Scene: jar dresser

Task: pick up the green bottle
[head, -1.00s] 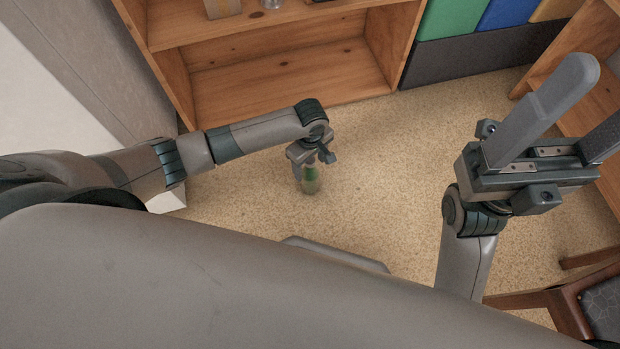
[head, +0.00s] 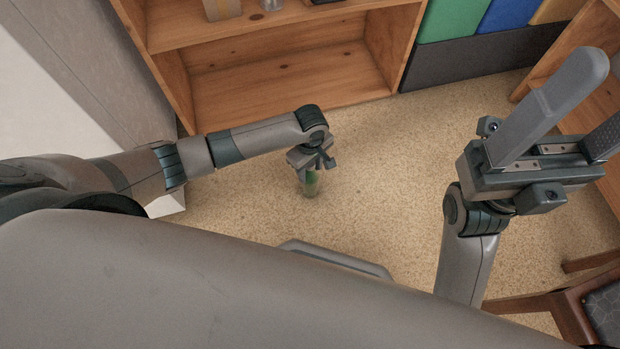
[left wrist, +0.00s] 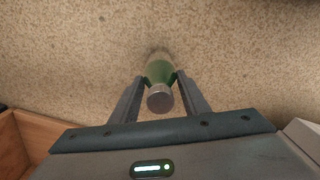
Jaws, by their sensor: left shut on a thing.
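The green bottle (head: 311,186) is below my left gripper (head: 308,180) in the head view, over the speckled floor. The left wrist view shows the bottle (left wrist: 159,72) from above, with its grey cap towards the camera. The fingers of my left gripper (left wrist: 160,84) are shut on its sides. The gripper hides part of the bottle in the head view, and I cannot tell whether its base touches the floor. My right gripper (head: 548,118) is at the right of the head view, with its fingers wide apart and nothing between them.
A wooden shelf unit (head: 290,80) stands behind the left gripper, with a box (head: 222,9) on an upper shelf. Green and blue panels (head: 450,20) are right of it. A chair (head: 575,305) is at the lower right. The middle floor (head: 390,165) is clear.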

